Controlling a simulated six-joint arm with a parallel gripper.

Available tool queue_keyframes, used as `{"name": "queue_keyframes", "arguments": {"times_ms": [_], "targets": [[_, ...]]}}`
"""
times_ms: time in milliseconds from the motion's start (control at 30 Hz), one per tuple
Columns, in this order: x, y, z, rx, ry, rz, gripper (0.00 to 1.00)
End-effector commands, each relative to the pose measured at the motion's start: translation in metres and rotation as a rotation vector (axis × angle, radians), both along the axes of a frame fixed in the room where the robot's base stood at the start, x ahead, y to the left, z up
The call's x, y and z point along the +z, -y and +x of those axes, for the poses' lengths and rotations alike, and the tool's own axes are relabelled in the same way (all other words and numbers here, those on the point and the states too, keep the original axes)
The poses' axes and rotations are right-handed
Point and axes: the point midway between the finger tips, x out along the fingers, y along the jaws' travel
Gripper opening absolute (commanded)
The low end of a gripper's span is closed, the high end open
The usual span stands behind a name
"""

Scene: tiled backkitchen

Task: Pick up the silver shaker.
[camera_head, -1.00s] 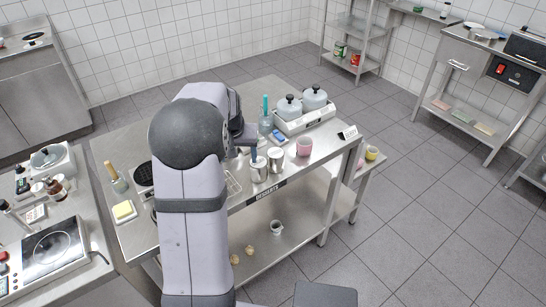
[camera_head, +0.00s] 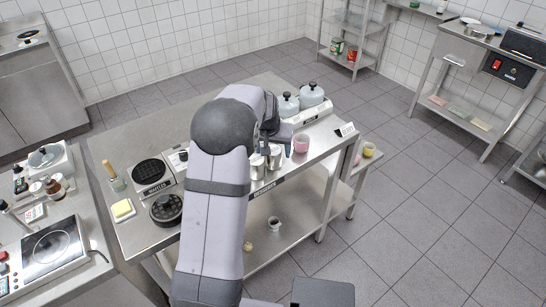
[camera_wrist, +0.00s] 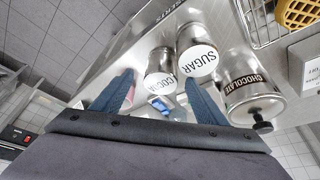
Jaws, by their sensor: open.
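In the wrist view, a silver shaker labelled COCOA (camera_wrist: 160,62) stands ahead between my fingers. A silver shaker labelled SUGAR (camera_wrist: 190,36) stands beside it, to its right. Two silver shakers also show in the head view, a left one (camera_head: 257,168) and a right one (camera_head: 275,160); their labels cannot be read there. My gripper (camera_wrist: 158,80) is open, with its two blue fingers apart and nothing held. In the head view, my arm hides most of the gripper, just behind and above the shakers.
A silver CHOCOLATE pot (camera_wrist: 252,88) with a black knob stands right of my right finger. A pink cup (camera_head: 300,144) is right of the shakers. Lidded pots (camera_head: 288,105) stand behind, and a waffle iron (camera_head: 150,172) is to the left.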

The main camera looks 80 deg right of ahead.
Motion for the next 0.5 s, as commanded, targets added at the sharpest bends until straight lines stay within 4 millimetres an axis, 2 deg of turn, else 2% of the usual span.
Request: {"name": "queue_keyframes", "arguments": {"times_ms": [167, 500], "targets": [[-0.008, 0.003, 0.001, 0.001, 0.000, 0.003, 0.67], [-0.039, 0.017, 0.002, 0.000, 0.000, 0.002, 0.67]]}}
